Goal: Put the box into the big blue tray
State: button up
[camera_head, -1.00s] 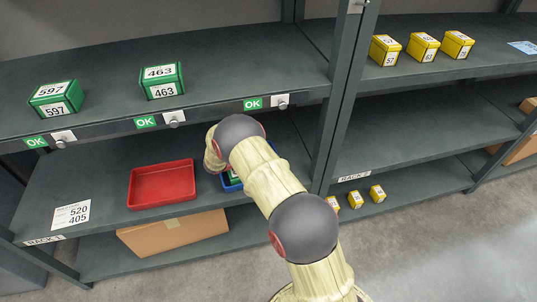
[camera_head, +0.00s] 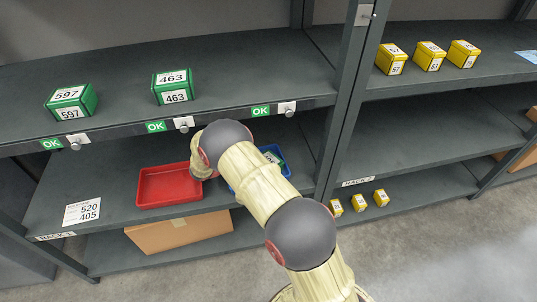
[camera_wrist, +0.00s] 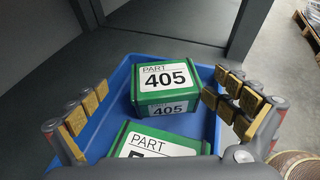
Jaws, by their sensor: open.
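The blue tray (camera_wrist: 209,78) holds two green-and-white boxes in the wrist view. One is the part 405 box (camera_wrist: 168,88), upright near the tray's far side. The other box (camera_wrist: 158,147) is nearer, its number mostly hidden by my gripper. My gripper (camera_wrist: 163,100) is open, its fingers spread on either side above the tray, with nothing seen between them being held. In the head view the blue tray (camera_head: 270,150) stands on the middle shelf, partly hidden by my arm, and my gripper is hidden there.
An empty red tray (camera_head: 170,186) stands left of the blue tray. Green boxes 597 (camera_head: 71,101) and 463 (camera_head: 172,87) sit on the shelf above. A cardboard box (camera_head: 180,232) lies below. Several yellow boxes (camera_head: 430,57) stand on the right rack. Rack posts flank the tray.

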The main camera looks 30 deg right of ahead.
jog(key=v, duration=0.3)
jog(key=shift+a+r+p, duration=0.1)
jog(key=shift+a+p, duration=0.05)
jog(key=shift+p, duration=0.2)
jog(key=shift+a, duration=0.1)
